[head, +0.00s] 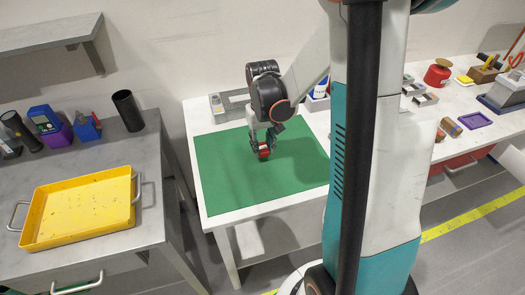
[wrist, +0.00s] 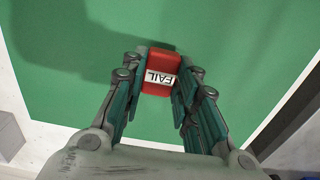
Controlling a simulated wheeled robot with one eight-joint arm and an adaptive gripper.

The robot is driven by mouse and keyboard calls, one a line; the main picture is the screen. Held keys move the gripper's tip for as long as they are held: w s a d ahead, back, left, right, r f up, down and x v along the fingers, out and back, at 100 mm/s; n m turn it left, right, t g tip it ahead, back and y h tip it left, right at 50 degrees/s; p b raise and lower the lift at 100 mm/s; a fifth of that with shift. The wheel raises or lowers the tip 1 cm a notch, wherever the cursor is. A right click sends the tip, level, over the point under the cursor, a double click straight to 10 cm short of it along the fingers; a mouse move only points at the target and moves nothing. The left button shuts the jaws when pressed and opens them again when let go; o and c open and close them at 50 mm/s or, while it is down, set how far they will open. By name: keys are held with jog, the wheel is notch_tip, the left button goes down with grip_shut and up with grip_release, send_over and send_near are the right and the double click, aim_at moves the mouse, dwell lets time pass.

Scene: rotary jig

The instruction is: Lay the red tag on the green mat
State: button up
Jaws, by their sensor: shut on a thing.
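The red tag (wrist: 162,63) carries a white label reading "FAIL". It sits between the fingertips of my gripper (wrist: 161,83), which is shut on it. In the head view the red tag (head: 264,153) shows at the tips of my gripper (head: 263,146), over the middle of the green mat (head: 225,178). The green mat also fills most of the wrist view (wrist: 60,70). A shadow lies on the mat beside the tag. I cannot tell whether the tag touches the mat or is just above it.
The mat lies on a white table (head: 215,222). A grey bench at left holds a yellow tray (head: 80,208), a black cup (head: 128,111) and several tools. A grey block (head: 217,104) stands behind the mat. A red weight (head: 437,73) and other items stand at right. The mat around the tag is clear.

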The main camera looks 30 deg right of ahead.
aim_at(262, 147)
jog(key=shift+f, duration=1)
jog(key=shift+f+b, duration=0.2)
jog(key=shift+b, duration=0.2)
jog(key=o, duration=1)
jog(key=shift+c, duration=0.2)
jog(key=shift+r, duration=0.15)
notch_tip(262, 147, up, 12)
jog(key=p, duration=0.4)
jog(key=shift+p, duration=0.35)
